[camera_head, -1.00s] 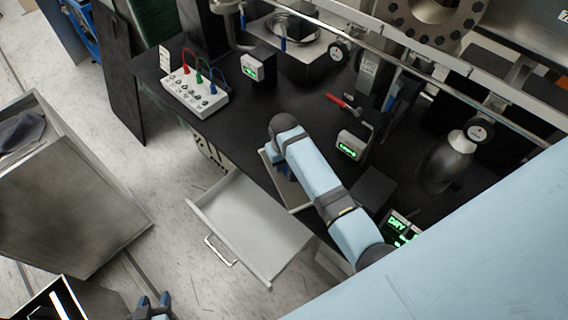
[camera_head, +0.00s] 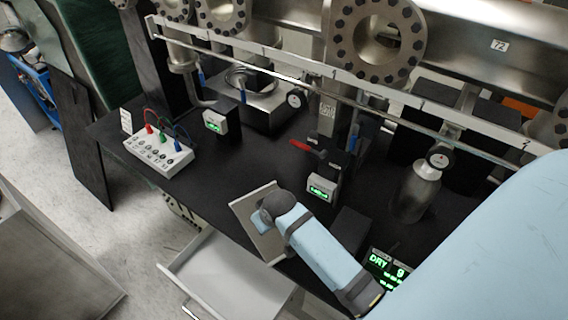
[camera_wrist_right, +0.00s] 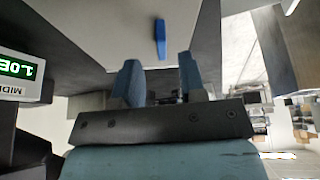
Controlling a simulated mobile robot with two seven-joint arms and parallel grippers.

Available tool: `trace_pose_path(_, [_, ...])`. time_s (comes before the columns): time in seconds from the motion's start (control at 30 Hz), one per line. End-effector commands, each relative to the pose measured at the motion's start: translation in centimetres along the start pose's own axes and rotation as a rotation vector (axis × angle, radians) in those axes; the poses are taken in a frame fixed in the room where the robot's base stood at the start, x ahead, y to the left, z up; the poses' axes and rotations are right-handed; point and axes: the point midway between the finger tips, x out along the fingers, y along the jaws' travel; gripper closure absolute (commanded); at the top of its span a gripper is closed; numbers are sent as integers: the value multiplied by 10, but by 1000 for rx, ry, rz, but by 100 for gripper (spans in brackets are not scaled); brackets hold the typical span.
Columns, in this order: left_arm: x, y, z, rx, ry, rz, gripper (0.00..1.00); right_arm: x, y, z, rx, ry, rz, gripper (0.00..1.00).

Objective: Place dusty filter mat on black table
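In the head view, a flat grey panel (camera_head: 246,209) with a paler rim, probably the dusty filter mat, lies tilted at the front edge of the black table (camera_head: 215,175). My right arm comes in from the right and covers part of the panel; the gripper itself is mostly hidden there. In the right wrist view, my right gripper's (camera_wrist_right: 160,75) two blue fingers stand apart, with grey surface showing between and beyond them. A small blue strip (camera_wrist_right: 160,38) lies past the fingertips. I cannot tell whether the panel touches the gripper. My left gripper is out of view.
An open light-grey drawer (camera_head: 235,275) juts out below the table front. A white box with coloured cables (camera_head: 160,155), a green-lit gauge (camera_head: 321,187) and a metal bottle (camera_head: 415,192) stand on the table.

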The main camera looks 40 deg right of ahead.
Motion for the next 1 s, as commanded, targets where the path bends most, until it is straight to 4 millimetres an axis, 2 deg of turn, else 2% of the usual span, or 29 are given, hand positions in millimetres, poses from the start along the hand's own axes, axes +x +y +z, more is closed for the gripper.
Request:
trace_pose_path(0.03, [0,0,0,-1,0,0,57,2,-4,27,-30,74,-10,62])
trace_pose_path(0.2, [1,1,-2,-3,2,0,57,-5,-28,94,-103,330,-73,62])
trace_pose_path(0.3, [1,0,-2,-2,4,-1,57,-16,-40,125,-125,436,-109,62])
trace_pose_path(0.4, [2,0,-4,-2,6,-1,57,-28,-48,145,-133,514,-136,62])
trace_pose_path(0.57, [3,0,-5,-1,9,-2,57,-38,-54,156,-136,568,-155,62])
trace_pose_path(1.0, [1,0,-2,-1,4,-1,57,-38,-54,156,-135,569,-155,62])
